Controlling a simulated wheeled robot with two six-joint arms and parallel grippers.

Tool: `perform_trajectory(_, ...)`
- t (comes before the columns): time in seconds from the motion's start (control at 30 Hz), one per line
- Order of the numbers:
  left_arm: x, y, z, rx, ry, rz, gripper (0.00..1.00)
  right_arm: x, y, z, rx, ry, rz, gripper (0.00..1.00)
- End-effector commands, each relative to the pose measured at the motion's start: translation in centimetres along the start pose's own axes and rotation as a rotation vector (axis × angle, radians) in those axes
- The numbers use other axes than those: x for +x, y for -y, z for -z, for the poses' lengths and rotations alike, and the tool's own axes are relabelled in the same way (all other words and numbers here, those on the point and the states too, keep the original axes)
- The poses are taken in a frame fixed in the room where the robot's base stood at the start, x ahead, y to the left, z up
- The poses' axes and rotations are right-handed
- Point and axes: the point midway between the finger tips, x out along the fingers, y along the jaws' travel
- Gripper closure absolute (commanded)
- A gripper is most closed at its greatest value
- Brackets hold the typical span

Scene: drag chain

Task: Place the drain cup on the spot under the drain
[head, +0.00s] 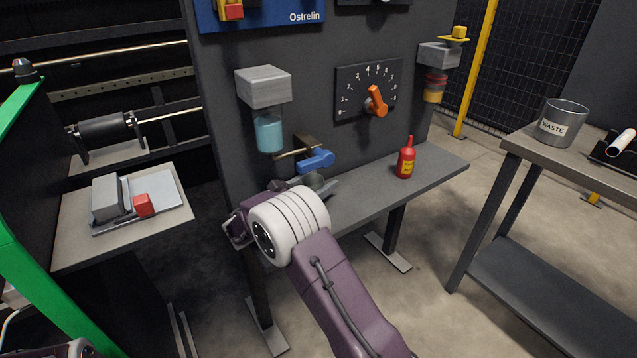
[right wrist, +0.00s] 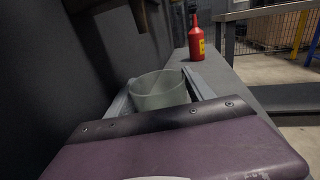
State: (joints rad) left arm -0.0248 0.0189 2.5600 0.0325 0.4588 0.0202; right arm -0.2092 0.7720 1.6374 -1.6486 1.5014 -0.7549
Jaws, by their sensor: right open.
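The drain cup (right wrist: 160,92), a grey-green open cup, stands upright on the shelf. In the right wrist view it sits between the two fingers of my right gripper (right wrist: 160,80), which is open around it; I cannot tell whether either finger touches it. In the head view the cup (head: 313,180) is partly hidden by my right arm, and the gripper (head: 321,187) shows only in part beside it. The drain's blue valve handle (head: 317,160) and brass pipe (head: 303,147) are on the panel just above the cup. The spot under the drain is not visible.
A red bottle (head: 406,160) stands on the shelf (head: 375,194) to the right; it also shows in the right wrist view (right wrist: 196,42). The dark panel (head: 330,50) rises behind the shelf. The shelf between cup and bottle is clear. A waste bin (head: 563,124) stands on the right table.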

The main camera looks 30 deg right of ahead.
Motion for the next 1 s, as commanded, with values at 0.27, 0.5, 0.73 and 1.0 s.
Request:
perform_trajectory(0.27,-2.4,-0.1,0.2,0.000,0.000,0.000,0.64,-5.5,-0.1,-0.4,-0.003,0.001,-0.005,0.39)
perform_trajectory(0.5,-2.8,-0.1,0.3,0.000,0.000,0.000,0.64,-7.5,0.0,-0.1,0.000,0.001,-0.001,0.39)
perform_trajectory(0.73,-2.7,-0.1,0.3,0.000,0.000,0.000,0.64,-7.5,0.0,0.0,0.000,0.000,-0.001,0.39)
perform_trajectory(1.0,-2.7,-0.1,0.3,0.000,0.000,0.000,0.64,-7.5,0.0,0.0,0.000,0.000,-0.001,0.39)
